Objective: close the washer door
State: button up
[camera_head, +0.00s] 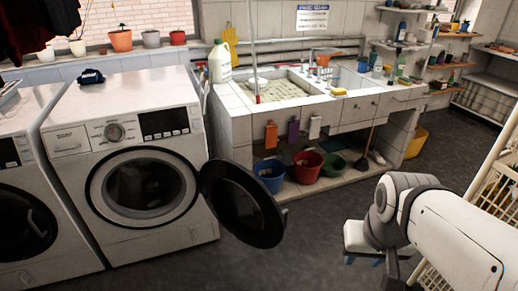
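The white washer (130,160) stands left of centre, against the tiled sink counter. Its round dark door (242,204) is swung wide open to the right, away from the round drum opening (143,188). My white arm comes in from the right edge. My gripper is not clearly visible; only the arm's wrist joints show at the lower right, with a gap of floor between them and the door. The fingers are hidden or out of frame.
A second washer (25,210) stands at the left edge. Blue (270,176), red (307,167) and green (333,166) buckets sit under the tiled sink (285,88), just behind the door. A pale rack (490,195) stands at right. Dark floor in front of the door is clear.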

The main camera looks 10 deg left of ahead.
aim_at(247, 209)
jog(key=z, duration=0.05)
jog(key=i, duration=3.15)
jog(key=u, duration=3.95)
jog(key=k, duration=0.1)
jog(key=u, duration=0.75)
